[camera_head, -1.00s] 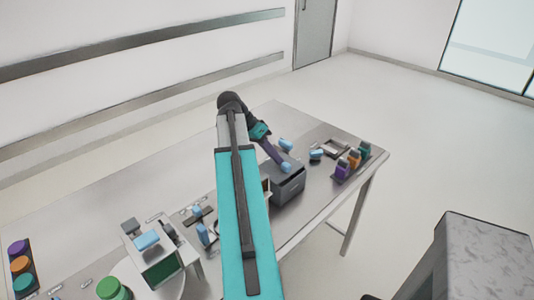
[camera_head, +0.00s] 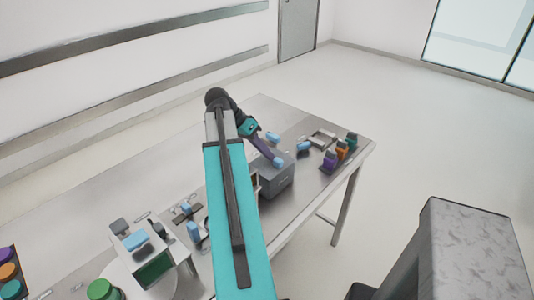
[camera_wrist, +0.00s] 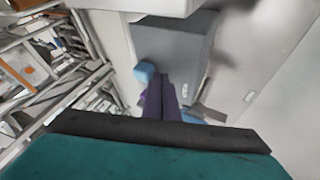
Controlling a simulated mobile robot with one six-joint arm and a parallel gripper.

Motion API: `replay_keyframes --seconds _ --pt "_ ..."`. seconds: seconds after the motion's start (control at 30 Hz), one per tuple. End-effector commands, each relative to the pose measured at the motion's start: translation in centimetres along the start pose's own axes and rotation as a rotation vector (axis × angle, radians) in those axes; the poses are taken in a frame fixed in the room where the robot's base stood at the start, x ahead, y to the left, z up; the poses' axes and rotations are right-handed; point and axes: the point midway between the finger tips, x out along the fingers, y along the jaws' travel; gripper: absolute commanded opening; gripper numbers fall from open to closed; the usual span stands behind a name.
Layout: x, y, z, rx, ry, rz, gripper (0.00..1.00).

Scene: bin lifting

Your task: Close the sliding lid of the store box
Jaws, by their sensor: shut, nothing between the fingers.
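The store box (camera_head: 277,184) appears to be the dark grey box near the table's right front edge. It also shows in the wrist view (camera_wrist: 180,48). A light blue block (camera_head: 278,162) sits at its top, perhaps the lid's handle; it seems to be the one in the wrist view (camera_wrist: 145,72). My gripper (camera_head: 270,155) reaches down to the box top. Its purple fingers (camera_wrist: 160,98) are shut and empty, close beside the light blue block. I cannot tell whether they touch. My arm hides the box's left part, and how far the lid is open is unclear.
On the table (camera_head: 318,192), a rack of purple, orange and green bottles (camera_head: 341,151) stands right of the box, with a metal frame (camera_head: 322,138) behind. A white stand (camera_head: 145,250) and a green-lidded jar (camera_head: 103,290) are at the left. A grey block (camera_head: 470,245) stands at right.

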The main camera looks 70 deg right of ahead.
Motion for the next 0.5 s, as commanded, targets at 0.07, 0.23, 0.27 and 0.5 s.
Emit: replay_keyframes --seconds 0.07,0.23,0.27,0.5 --pt "-0.5 -0.9 -0.1 -0.003 0.002 -0.004 0.00" --pt "-1.3 -2.6 -0.4 -0.006 0.005 -0.010 0.00" --pt "-1.6 -2.5 -0.3 -0.004 0.006 -0.011 0.00" --pt "-4.9 -2.5 -0.3 -0.004 0.007 -0.012 0.00"
